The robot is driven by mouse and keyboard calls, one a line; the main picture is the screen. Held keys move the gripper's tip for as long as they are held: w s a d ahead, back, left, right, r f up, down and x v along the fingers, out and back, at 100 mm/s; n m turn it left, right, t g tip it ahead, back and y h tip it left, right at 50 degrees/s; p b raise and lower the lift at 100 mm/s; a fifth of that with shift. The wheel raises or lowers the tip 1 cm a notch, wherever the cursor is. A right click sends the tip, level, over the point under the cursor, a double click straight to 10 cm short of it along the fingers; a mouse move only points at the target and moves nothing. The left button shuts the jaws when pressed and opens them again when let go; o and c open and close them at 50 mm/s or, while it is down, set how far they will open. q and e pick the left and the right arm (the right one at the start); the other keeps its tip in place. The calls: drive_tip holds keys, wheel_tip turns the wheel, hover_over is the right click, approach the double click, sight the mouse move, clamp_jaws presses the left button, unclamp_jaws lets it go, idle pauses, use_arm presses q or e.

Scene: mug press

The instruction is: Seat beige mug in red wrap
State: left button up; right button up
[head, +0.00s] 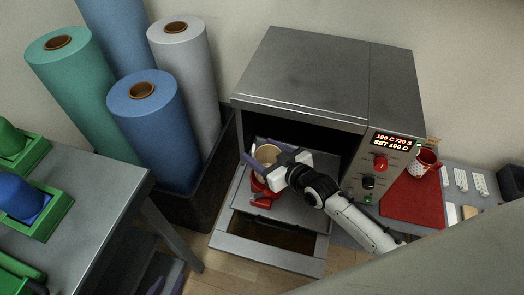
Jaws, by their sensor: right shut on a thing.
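The beige mug (267,153) is in my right gripper (264,158), which reaches in from the lower right with its purple fingers on the mug. The red wrap (262,192) is on the grey pull-out shelf of the press, directly below the mug in the picture. The gripper and mug hide part of the wrap, so I cannot tell whether the mug is inside it or just above. My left gripper (166,282) shows only as two purple fingertips at the bottom edge, apart with nothing seen between them.
The grey press (305,75) stands open behind the shelf (301,205); its panel reads 190 C. At right, a red-and-white mug (424,164) stands by a red mat (411,198). Fabric rolls (150,125) stand in a dark bin. A table (105,190) at left holds green trays.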

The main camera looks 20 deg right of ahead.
sight(261, 159)
drive_tip(key=shift+w+f+b, duration=0.1)
drive_tip(key=shift+f+b, duration=1.35)
drive_tip(key=shift+f, duration=0.45)
drive_tip(key=o, duration=1.4)
drive_tip(key=shift+f, duration=0.1)
